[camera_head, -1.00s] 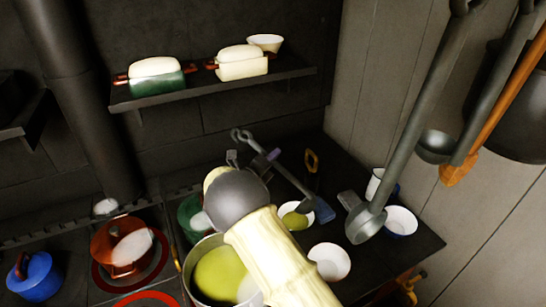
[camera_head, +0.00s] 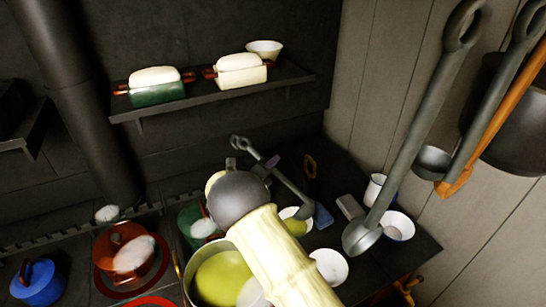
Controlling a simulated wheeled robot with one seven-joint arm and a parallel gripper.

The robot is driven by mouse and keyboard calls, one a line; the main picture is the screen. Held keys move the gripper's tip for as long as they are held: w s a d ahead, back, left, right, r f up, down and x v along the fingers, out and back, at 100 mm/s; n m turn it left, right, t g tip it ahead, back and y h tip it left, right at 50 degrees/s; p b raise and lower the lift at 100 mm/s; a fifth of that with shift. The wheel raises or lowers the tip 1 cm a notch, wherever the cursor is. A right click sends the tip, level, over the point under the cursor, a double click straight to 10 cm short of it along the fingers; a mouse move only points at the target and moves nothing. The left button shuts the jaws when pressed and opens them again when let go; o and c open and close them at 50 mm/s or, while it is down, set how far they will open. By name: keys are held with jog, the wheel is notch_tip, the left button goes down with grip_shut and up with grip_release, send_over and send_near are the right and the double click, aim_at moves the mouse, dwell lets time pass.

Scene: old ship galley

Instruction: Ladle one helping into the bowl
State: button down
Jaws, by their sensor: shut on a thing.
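My gripper (camera_head: 265,170) is small and partly hidden behind my own wrist. It appears shut on the handle of a grey ladle (camera_head: 287,184). The ladle slants down to the right, with its hooked end up at the left. Its lower end is over a white bowl (camera_head: 284,213); I cannot tell whether they touch. Yellow-green food (camera_head: 296,228) shows in that bowl. A large pot (camera_head: 190,284) of yellow-green soup (camera_head: 222,275) stands at the front, partly covered by my arm.
An empty-looking white bowl (camera_head: 329,268), a blue-rimmed bowl (camera_head: 398,226), a mug (camera_head: 375,190) and a spatula (camera_head: 323,216) are on the right of the counter. Ladles (camera_head: 410,130) hang at the right. A red pot (camera_head: 108,262) and blue pot (camera_head: 38,284) stand left.

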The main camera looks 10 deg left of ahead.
jog(key=shift+a+r+p, duration=0.1)
jog(key=shift+r+p, duration=0.1)
jog(key=shift+p, duration=0.4)
jog(key=shift+a+f, duration=0.1)
jog(key=shift+f, duration=0.1)
jog(key=shift+s+r, duration=0.15)
jog(key=shift+s, duration=0.05)
jog(key=s+d+r+m+b, duration=0.2)
jog(key=s+d+m+b, duration=0.2)
jog(key=d, duration=0.5)
jog(key=s+d+r+m+b, duration=0.3)
jog(key=s+d+m+b, duration=0.1)
jog(key=d+m+b, duration=0.4)
jog(key=shift+s+d+m+b, duration=0.25)
jog(key=shift+d+m+b, duration=0.2)
jog(key=shift+b, duration=0.5)
